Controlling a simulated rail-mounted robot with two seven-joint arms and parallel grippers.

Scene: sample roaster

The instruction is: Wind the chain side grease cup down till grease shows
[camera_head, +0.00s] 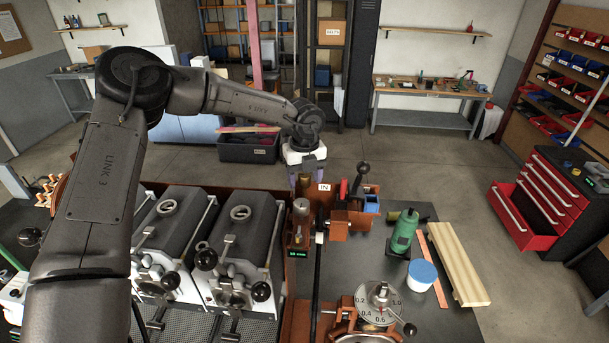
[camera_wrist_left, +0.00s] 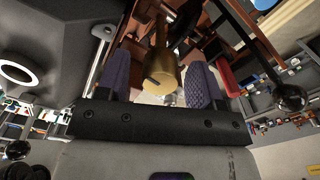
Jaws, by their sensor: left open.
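A brass grease cup (camera_wrist_left: 162,72) with a round knurled-looking cap sits between the two purple finger pads of my left gripper in the left wrist view. My left gripper (camera_head: 307,179) is open around it, with a visible gap on each side. In the head view, a small brass piece (camera_head: 302,182) shows just below the fingers, partly hidden by them. No grease is visible in either view. I cannot read any side label on the cup. My right gripper is not in view.
Two grey roaster units (camera_head: 240,240) stand left of the gripper. A black upright rod (camera_head: 317,265) and a lever with a dark knob (camera_head: 361,175) stand close by. A green bottle (camera_head: 403,232), a blue-lidded tub (camera_head: 421,275) and a dial (camera_head: 380,302) lie to the right.

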